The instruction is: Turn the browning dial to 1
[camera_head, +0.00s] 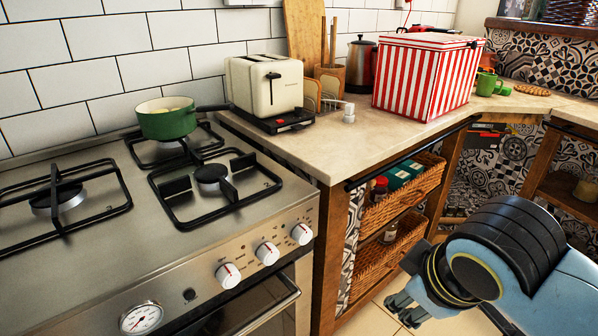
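A cream toaster (265,84) stands on the counter against the tiled wall, right of the stove. A dark lever slot shows on its near end, above a dark base. A browning dial with numbers is too small to make out on it. My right gripper (424,312) hangs low at the bottom right, in front of the counter and well away from the toaster. My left gripper is not in view.
The stove (110,250) has white front knobs (267,253) and a green pot (167,118) whose handle reaches toward the toaster. The counter's front part (340,150) is clear.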

